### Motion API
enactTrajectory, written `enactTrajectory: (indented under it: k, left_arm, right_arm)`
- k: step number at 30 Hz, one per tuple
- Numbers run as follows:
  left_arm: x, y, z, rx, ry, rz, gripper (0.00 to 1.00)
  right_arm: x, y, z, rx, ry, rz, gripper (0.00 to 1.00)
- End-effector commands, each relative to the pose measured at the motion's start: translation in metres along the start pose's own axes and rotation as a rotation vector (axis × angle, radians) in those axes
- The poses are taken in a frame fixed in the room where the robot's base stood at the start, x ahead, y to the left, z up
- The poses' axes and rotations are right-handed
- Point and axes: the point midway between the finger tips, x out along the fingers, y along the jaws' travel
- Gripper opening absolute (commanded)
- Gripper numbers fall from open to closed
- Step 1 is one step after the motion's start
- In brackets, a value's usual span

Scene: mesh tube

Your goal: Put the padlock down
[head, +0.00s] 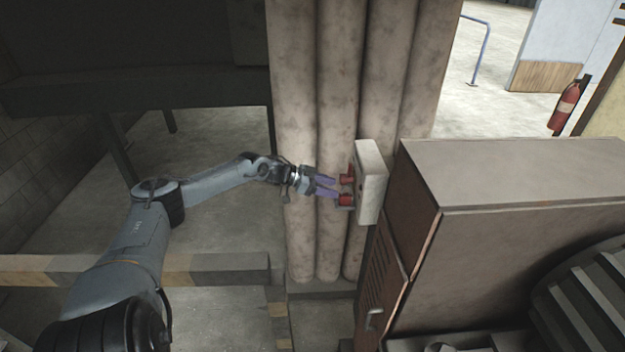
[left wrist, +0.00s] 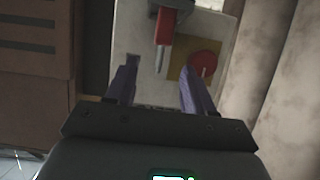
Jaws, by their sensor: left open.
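I cannot make out a padlock for certain in either view. My left gripper (head: 331,187) is open, with its purple fingers pointing at the front of a pale switch box (head: 370,182). In the left wrist view the gripper (left wrist: 160,85) has a clear gap between its fingers, and nothing is visibly held there. A red lever with a grey end (left wrist: 164,42) stands out from the box ahead of the gap. A round red knob (left wrist: 204,64) on a yellow plate (left wrist: 178,72) is beside the right finger. My right gripper is out of view.
Thick vertical pipes (head: 300,110) stand behind the gripper and box. A large brown-grey cabinet (head: 520,175) is close on the right of the box. A striped barrier rail (head: 215,268) crosses below my left arm. A fire extinguisher (head: 566,103) is far off.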

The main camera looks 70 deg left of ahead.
Motion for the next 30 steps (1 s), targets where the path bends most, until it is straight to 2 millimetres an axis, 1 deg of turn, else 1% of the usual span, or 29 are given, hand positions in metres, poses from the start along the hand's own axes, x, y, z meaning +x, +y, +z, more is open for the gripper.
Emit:
enactTrajectory:
  k: [1,12,21,23,26,29,30]
  left_arm:
    - [-0.007,0.001,-0.001,-0.003,-0.004,0.001,0.53]
    - [-0.039,0.001,-0.002,-0.002,-0.002,0.001,0.53]
    - [-0.053,0.0,-0.001,-0.001,0.0,0.001,0.53]
    - [-0.054,0.001,0.0,-0.001,-0.001,0.0,0.53]
    - [-0.047,0.008,0.01,0.003,-0.008,-0.005,0.53]
    - [-0.028,0.028,0.033,0.013,-0.029,-0.017,0.53]
    - [-0.017,0.041,0.046,0.02,-0.043,-0.026,0.53]
  right_arm:
    - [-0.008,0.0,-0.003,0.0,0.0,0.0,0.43]
    - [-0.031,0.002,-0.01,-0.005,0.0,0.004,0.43]
    - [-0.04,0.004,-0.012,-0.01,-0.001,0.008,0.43]
    - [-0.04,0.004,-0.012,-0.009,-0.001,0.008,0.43]
    - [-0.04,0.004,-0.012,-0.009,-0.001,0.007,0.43]
    - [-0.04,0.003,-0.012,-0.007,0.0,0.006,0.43]
    - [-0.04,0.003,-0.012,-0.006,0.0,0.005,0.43]
